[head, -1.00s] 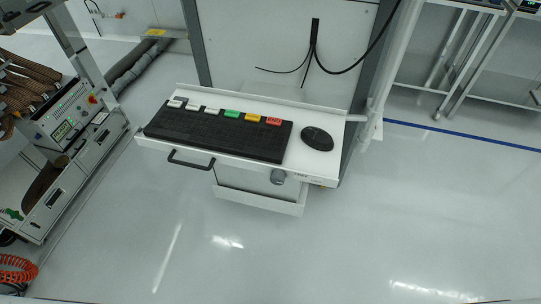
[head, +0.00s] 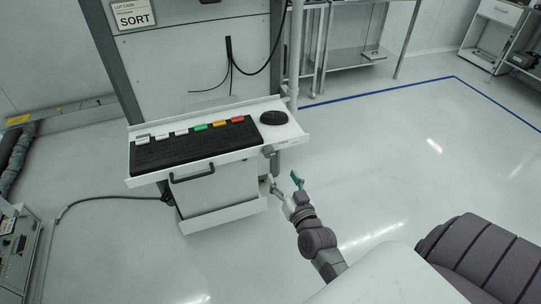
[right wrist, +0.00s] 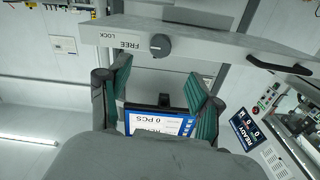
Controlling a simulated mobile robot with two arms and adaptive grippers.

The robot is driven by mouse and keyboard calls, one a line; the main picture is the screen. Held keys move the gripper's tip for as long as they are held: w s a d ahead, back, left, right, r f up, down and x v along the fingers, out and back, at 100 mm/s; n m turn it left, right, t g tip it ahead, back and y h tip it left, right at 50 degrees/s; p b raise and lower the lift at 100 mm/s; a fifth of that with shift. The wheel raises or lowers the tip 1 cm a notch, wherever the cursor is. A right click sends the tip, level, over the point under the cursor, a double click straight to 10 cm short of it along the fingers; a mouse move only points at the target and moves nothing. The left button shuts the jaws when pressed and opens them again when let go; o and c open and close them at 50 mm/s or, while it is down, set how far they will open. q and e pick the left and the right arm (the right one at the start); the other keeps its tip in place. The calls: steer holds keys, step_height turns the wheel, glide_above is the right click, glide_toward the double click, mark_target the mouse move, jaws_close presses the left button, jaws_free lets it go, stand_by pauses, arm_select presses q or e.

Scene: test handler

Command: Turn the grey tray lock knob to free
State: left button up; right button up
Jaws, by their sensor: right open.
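The grey tray lock knob (head: 270,152) sits on the front edge of the white tray (head: 230,152), right of the black handle. The right wrist view shows the knob (right wrist: 160,45) beside the printed words FREE and LOCK; a light mark shows on its face, but I cannot tell its exact setting. My right gripper (head: 284,181) is open and empty, just below and right of the knob in the head view. In the right wrist view the green-padded fingers (right wrist: 160,78) are spread apart, with the knob beyond their tips, not between them. My left gripper is not in view.
The tray carries a black keyboard (head: 190,150) with coloured keys and a dark round mouse (head: 273,118). A black handle (head: 192,174) juts from its front. A cable (head: 105,197) lies left on the floor. The floor to the right is clear. A blue screen (right wrist: 160,122) shows behind the fingers.

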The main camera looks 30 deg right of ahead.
mark_target(270, 155)
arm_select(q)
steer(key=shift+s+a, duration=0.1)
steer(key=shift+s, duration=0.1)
arm_select(e)
steer(key=x, duration=1)
steer(key=shift+w+f, duration=0.1)
steer(key=shift+w, duration=0.1)
steer(key=shift+a, duration=0.1)
steer(key=c, duration=1.1)
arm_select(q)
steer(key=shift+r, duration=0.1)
arm_select(e)
steer(key=shift+c, duration=0.2)
